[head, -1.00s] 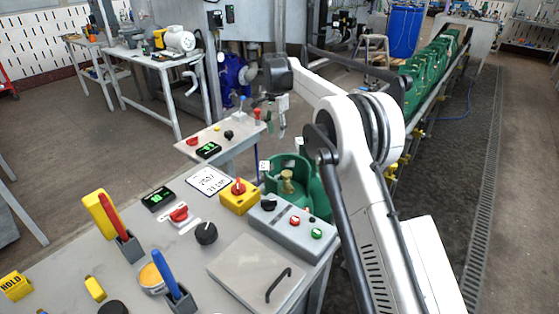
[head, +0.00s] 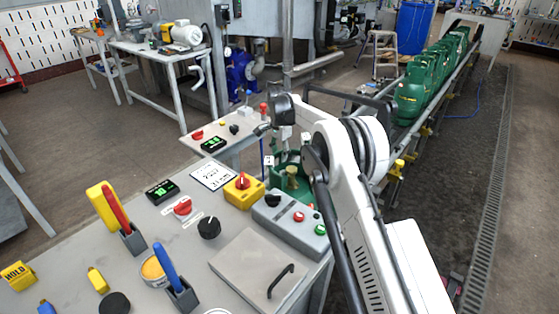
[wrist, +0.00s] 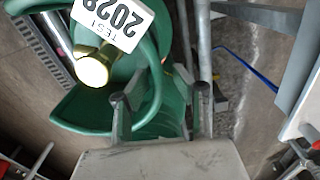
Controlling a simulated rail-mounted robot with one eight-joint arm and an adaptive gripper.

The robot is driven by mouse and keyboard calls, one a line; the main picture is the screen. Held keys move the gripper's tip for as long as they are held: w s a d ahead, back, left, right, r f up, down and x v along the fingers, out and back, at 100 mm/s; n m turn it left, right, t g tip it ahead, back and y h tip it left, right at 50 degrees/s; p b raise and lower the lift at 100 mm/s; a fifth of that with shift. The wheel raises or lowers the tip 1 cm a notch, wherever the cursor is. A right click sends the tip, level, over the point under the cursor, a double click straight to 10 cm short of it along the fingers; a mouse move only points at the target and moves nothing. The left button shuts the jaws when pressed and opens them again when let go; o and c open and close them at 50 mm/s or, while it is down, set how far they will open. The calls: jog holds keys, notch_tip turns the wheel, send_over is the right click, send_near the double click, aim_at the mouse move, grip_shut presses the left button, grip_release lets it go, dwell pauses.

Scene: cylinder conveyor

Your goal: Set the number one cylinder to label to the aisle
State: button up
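A green gas cylinder (head: 290,188) with a brass valve stands behind the control bench, partly hidden by the bench and my arm. In the wrist view its green collar (wrist: 152,60) and brass valve (wrist: 93,69) fill the upper left. A white label (wrist: 114,20) reading "TEST 2028" lies across the collar there. My gripper (wrist: 160,97) is open, its fingers apart, with part of the collar rim showing between them; whether they touch it I cannot tell. In the head view my gripper (head: 290,148) is just above the cylinder. I see no number one on it.
The grey control bench (head: 130,255) carries knobs, switches, a white sign (head: 213,174) and a control box (head: 290,218). Several green cylinders (head: 412,95) stand on a conveyor at the right. The aisle floor (head: 520,200) beyond the drain is clear.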

jog(key=shift+f, duration=1.15)
jog(key=shift+c, duration=0.5)
grip_shut()
